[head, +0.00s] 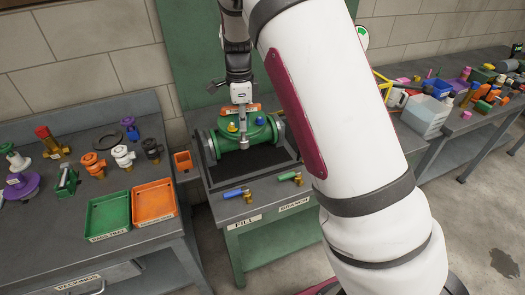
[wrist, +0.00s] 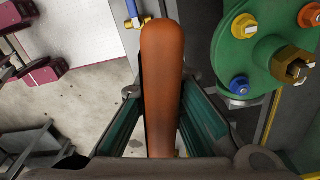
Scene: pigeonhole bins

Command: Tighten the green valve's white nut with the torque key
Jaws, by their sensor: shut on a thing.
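The green valve (head: 262,132) lies across a dark tray on the green workbench. In the wrist view its round flange (wrist: 249,50) shows at the right, with blue, orange and yellow fasteners and a brass fitting. My gripper (head: 241,98) is above the valve, pointing down, shut on the orange handle of the torque key (head: 228,109). The handle also fills the middle of the wrist view (wrist: 164,85), between my fingers. A grey shaft below it reaches down in front of the valve body.
Blue-handled (head: 235,192) and green-handled (head: 290,177) valves lie at the bench front. The left bench holds a green tray (head: 108,228), an orange tray (head: 154,216) and several fittings. A clear bin (head: 424,118) and clutter stand at the right. My arm hides part of the bench's right side.

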